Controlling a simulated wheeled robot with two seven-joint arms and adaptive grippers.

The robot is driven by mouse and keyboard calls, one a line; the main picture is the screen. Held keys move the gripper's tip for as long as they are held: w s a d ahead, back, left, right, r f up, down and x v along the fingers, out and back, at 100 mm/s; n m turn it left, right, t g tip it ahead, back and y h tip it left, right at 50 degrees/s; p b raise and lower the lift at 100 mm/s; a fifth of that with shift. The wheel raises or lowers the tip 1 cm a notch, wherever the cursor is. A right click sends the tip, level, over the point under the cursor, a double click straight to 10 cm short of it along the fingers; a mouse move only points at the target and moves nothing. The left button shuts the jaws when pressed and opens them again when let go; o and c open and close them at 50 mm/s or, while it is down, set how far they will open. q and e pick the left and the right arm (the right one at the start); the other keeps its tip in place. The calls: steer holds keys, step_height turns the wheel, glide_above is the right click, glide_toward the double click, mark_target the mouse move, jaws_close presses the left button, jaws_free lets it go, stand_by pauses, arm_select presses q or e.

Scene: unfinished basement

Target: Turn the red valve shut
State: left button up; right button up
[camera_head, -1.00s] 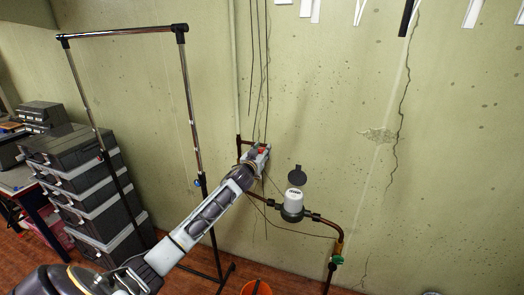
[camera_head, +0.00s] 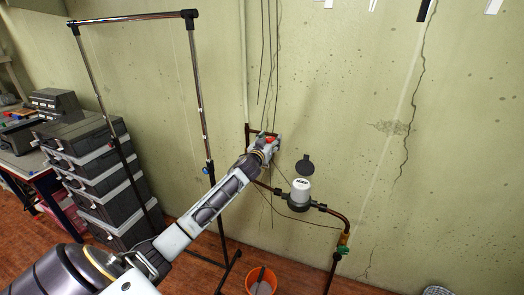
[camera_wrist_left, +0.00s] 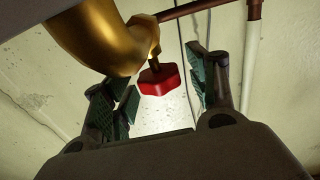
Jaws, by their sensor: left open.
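The red valve (camera_wrist_left: 158,80) shows in the left wrist view as a red handle on a brass stem below a brass elbow pipe (camera_wrist_left: 100,35). In the head view a bit of the red valve (camera_head: 270,139) shows at the end of my left arm. My left gripper (camera_wrist_left: 160,100) is open, with one finger on each side of the red handle in the wrist picture. I cannot tell whether the fingers touch it. In the head view my left gripper (camera_head: 266,143) is at the wall pipe and hides most of the valve. My right gripper is not in view.
A meter (camera_head: 300,192) on copper pipe stands to the right, with a green-handled valve (camera_head: 343,250) lower down. A metal rack (camera_head: 200,100) and stacked cases (camera_head: 95,170) stand left. An orange bucket (camera_head: 261,279) is on the floor.

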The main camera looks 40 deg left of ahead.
arm_select(q)
steer(key=v, duration=1.1)
steer(key=shift+s, duration=0.2)
stand_by(0.4)
stand_by(0.5)
